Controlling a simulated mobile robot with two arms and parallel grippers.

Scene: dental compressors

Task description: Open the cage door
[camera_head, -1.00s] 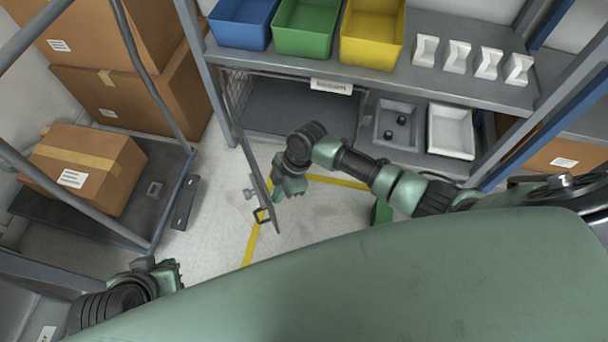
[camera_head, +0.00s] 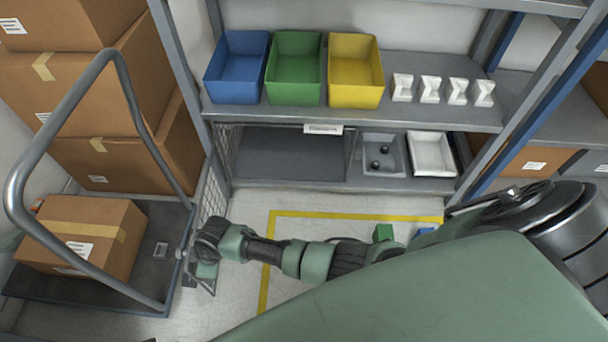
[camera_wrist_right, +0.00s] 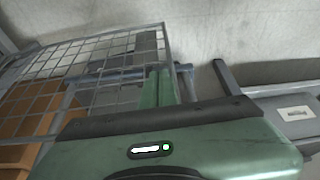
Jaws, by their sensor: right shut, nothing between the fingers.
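The cage door (camera_head: 214,188) is a grey wire-mesh panel at the left end of the lower shelf. It stands swung out towards me, seen at a steep angle, and the cage (camera_head: 290,158) behind it shows an open front and dark floor. My right gripper (camera_head: 206,272) is at the door's near end, on its right side; its fingers are shut with nothing between them. Whether it touches the door is unclear. In the right wrist view the door's mesh (camera_wrist_right: 100,75) lies beyond the green gripper (camera_wrist_right: 162,88). My left gripper is out of view.
A trolley (camera_head: 140,292) with a cardboard box (camera_head: 85,235) stands close to the left of the door. Blue, green and yellow bins (camera_head: 296,70) and several white pieces are on the upper shelf. Trays (camera_head: 432,155) sit right of the cage.

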